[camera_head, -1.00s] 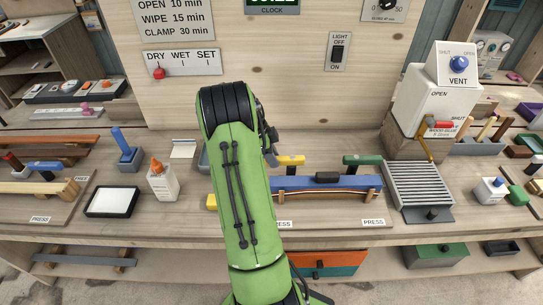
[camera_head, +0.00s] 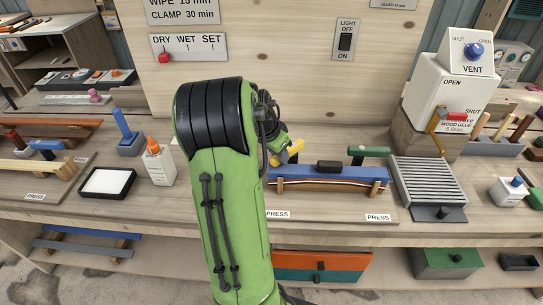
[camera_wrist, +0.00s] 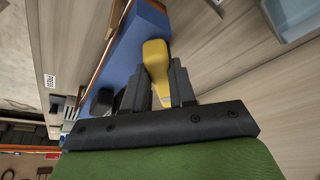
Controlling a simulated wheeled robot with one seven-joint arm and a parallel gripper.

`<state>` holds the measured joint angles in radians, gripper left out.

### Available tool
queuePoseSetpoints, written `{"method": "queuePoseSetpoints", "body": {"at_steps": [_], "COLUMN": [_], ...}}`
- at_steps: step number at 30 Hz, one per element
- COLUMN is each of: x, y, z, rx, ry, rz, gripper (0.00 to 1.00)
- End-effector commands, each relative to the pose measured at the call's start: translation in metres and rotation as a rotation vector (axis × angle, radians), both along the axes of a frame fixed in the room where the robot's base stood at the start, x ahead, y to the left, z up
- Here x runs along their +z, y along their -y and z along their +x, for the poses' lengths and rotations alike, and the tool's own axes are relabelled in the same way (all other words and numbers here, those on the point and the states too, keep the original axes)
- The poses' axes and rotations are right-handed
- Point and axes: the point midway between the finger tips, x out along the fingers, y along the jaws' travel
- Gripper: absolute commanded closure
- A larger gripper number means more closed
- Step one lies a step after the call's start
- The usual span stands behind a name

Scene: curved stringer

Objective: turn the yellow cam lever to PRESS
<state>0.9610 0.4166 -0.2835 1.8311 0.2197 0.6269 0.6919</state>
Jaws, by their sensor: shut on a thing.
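The yellow cam lever (camera_head: 288,152) stands at the left end of the blue clamp bar (camera_head: 335,174) on the bench. In the head view it is partly hidden by my arm and points up to the right at a slant. In the wrist view the yellow lever (camera_wrist: 157,68) lies between the two dark fingers of my gripper (camera_wrist: 160,85), which is shut on it. A green cam lever (camera_head: 368,151) stands at the right end of the same bar. PRESS labels (camera_head: 378,217) are on the board's front edge below the bar.
A ribbed grey rack (camera_head: 428,182) is right of the clamp, with a white wood glue container (camera_head: 440,105) behind it. A glue bottle (camera_head: 158,163), a blue-handled tool (camera_head: 127,135) and a white pad in a black frame (camera_head: 107,182) are at left. The wooden back panel rises behind.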

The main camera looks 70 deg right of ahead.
Motion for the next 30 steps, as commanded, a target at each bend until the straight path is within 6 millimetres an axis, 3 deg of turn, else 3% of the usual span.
{"method": "queuePoseSetpoints", "body": {"at_steps": [1,15,30], "x": [-0.007,-0.006,-0.006], "y": [-0.004,-0.010,-0.009], "z": [-0.003,-0.029,-0.045], "rx": [0.042,0.473,0.738], "ry": [-0.001,-0.001,0.000], "rz": [0.008,0.013,0.020], "gripper": [1.00,1.00,1.00]}}
